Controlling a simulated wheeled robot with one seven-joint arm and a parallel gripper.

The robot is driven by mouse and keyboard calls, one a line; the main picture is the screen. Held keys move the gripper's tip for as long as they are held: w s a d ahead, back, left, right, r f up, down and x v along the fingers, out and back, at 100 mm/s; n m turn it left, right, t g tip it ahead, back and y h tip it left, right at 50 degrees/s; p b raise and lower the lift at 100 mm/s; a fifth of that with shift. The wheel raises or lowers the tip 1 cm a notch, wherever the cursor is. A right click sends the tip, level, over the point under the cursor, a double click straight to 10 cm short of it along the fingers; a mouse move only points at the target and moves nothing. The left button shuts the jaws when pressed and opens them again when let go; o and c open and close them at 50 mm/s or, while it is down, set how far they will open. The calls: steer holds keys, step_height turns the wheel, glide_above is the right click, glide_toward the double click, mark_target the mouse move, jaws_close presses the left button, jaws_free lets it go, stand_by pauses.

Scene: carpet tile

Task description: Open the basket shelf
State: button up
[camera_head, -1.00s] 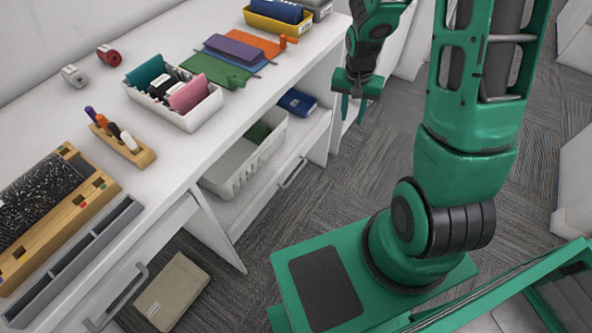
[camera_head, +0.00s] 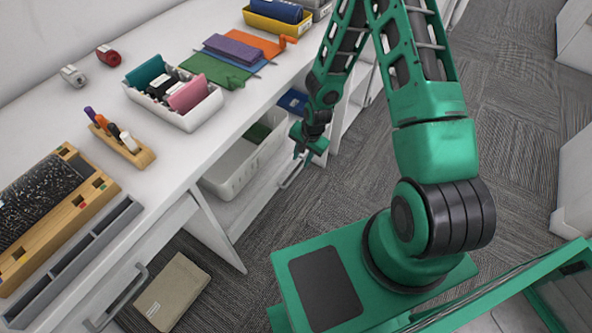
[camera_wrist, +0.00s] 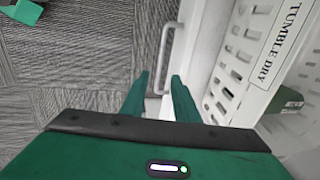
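The basket shelf (camera_head: 232,215) is a low white pull-out under the counter. It bears a white slotted basket (camera_head: 228,170), labelled "TUMBLE DRY" in the wrist view (camera_wrist: 236,70). A grey bar handle (camera_head: 291,176) is on the shelf's front. My gripper (camera_head: 303,154) is at that handle, near its far end. In the wrist view, my gripper (camera_wrist: 158,82) is open, its green fingers apart. The handle (camera_wrist: 163,58) shows just beyond and between the fingertips. Whether a finger touches it I cannot tell. The far part of the basket is hidden behind my gripper and arm.
The white counter (camera_head: 120,215) above holds a white tray (camera_head: 190,120), a pen holder (camera_head: 125,145) and folded cloths. A blue item (camera_head: 292,100) lies in the shelving behind my gripper. A beige box (camera_head: 172,290) is on the carpet.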

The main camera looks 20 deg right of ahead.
mark_target(297, 172)
steer(key=f, duration=0.3)
steer(key=w+f, duration=0.1)
steer(key=f, duration=0.2)
steer(key=a+f, duration=0.1)
steer(key=f, duration=0.2)
steer(key=shift+w, duration=0.15)
